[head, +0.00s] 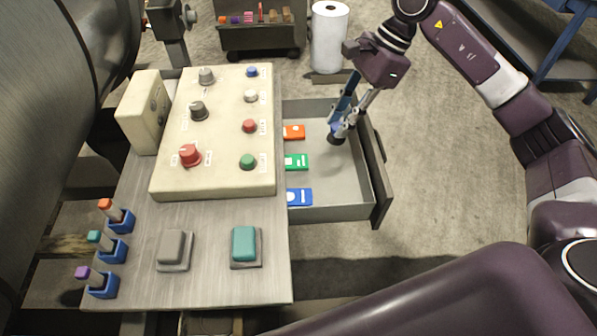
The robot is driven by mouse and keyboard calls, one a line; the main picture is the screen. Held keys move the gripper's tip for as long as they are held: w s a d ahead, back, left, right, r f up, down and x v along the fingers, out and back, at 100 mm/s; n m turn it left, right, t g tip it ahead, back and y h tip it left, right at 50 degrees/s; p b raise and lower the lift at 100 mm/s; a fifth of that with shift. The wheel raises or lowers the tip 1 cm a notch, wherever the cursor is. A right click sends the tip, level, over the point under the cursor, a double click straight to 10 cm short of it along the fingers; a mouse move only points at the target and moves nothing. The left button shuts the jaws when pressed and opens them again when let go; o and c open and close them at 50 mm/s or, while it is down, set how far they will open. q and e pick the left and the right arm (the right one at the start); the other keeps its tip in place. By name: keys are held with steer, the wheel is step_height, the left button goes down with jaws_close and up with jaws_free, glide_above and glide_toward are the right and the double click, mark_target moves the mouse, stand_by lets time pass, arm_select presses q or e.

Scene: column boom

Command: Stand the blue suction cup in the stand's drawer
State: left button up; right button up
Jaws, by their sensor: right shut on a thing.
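My right gripper (344,124) reaches down over the open drawer (350,187) of the stand (218,218). It is shut on the blue suction cup (336,137), a small dark piece with some blue, held at the fingertips. The fingers hide part of it. I cannot tell whether its lower end touches the drawer floor. Inside the drawer, along its left side, are an orange tile (294,132), a green tile (297,162) and a blue tile (299,197), partly under the stand's top. My left gripper is not in view.
A control panel (215,180) with knobs and buttons sits on the stand. Several blue holders (104,287) with coloured-top pieces line its left edge. The drawer front (378,170) sticks out right. A white roll (329,38) and a cart (262,38) stand behind.

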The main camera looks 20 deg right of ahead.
steer(key=f, duration=0.6)
steer(key=f+p, duration=0.1)
steer(key=f, duration=0.6)
steer(key=f+p, duration=0.1)
steer(key=f, duration=0.6)
steer(key=shift+d, duration=0.25)
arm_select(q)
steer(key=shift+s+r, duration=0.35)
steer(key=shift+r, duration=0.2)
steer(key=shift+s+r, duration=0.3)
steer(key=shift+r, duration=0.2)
arm_select(e)
steer(key=shift+f, duration=0.15)
steer(key=o, duration=1.1)
steer(key=shift+c, duration=0.2)
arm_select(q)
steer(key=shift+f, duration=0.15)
